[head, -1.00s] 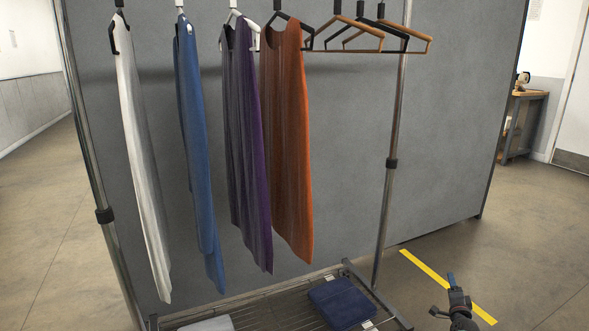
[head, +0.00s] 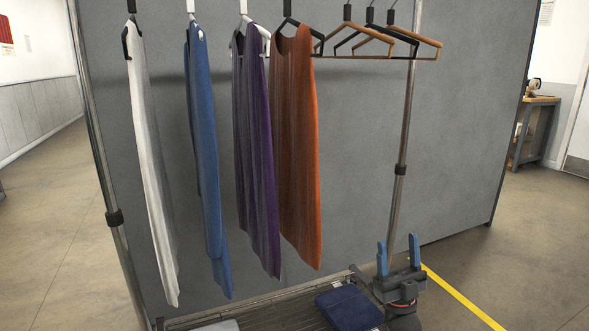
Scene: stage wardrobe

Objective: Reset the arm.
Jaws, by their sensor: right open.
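My right gripper (head: 397,256) is at the lower right of the head view, its two blue fingers pointing up and spread apart with nothing between them. It shows in front of the rack's right post (head: 399,200) and right of the folded dark blue cloth (head: 347,306). It hides the right end of the lower shelf. My left gripper is out of the picture.
A garment rack carries a white (head: 150,170), a blue (head: 206,160), a purple-grey (head: 258,160) and an orange garment (head: 297,150). Empty hangers (head: 380,42) hang at right. A grey partition (head: 460,120) stands behind. Open floor with a yellow line (head: 462,298) lies at right.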

